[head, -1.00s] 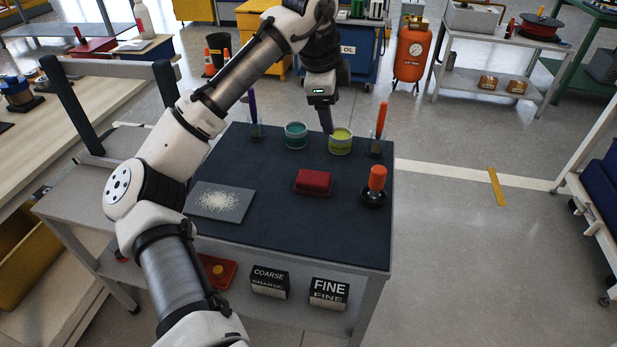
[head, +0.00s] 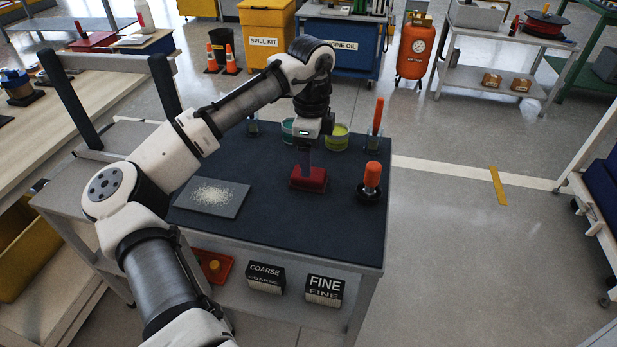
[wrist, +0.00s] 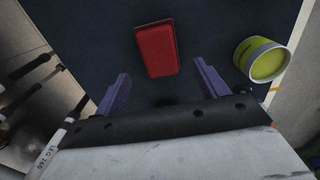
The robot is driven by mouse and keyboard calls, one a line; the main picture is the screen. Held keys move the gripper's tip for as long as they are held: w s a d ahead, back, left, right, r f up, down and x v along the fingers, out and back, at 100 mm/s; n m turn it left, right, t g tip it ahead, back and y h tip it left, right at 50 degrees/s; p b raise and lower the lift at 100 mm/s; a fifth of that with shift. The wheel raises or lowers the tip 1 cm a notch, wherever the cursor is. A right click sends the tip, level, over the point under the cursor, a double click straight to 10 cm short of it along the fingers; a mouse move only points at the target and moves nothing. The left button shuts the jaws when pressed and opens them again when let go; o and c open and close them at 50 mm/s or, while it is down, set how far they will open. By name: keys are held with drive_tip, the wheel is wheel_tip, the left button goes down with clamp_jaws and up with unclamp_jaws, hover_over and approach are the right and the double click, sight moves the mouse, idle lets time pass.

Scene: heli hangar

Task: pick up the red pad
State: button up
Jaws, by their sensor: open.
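The red pad (head: 309,184) lies flat on the dark top of the workbench, near its middle. It looks like a red block with a darker base. My gripper (head: 305,168) is over the pad in the head view and hides part of its far side. In the wrist view the two purple fingers of my gripper (wrist: 162,69) are spread apart with nothing between them. The red pad (wrist: 157,48) shows just beyond the fingertips, roughly centred between them. I cannot tell the exact height of the fingers above the pad.
A yellow-green cup (head: 337,137) and a teal cup (head: 288,130) stand behind my gripper. An orange-handled tool (head: 371,178) stands upright right of the pad, another orange handle (head: 378,115) behind it. A grey plate with pale grains (head: 212,197) lies left.

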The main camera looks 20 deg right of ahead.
drive_tip(key=f, duration=0.5)
drive_tip(key=shift+w+a, duration=0.1)
drive_tip(key=shift+a, duration=0.15)
drive_tip(key=c, duration=1.1)
drive_tip(key=shift+r, duration=0.15)
wheel_tip(320, 180, up, 20)
drive_tip(key=shift+f+p, duration=0.1)
drive_tip(key=shift+p, duration=0.55)
drive_tip(key=o, duration=0.5)
drive_tip(key=c, duration=0.4)
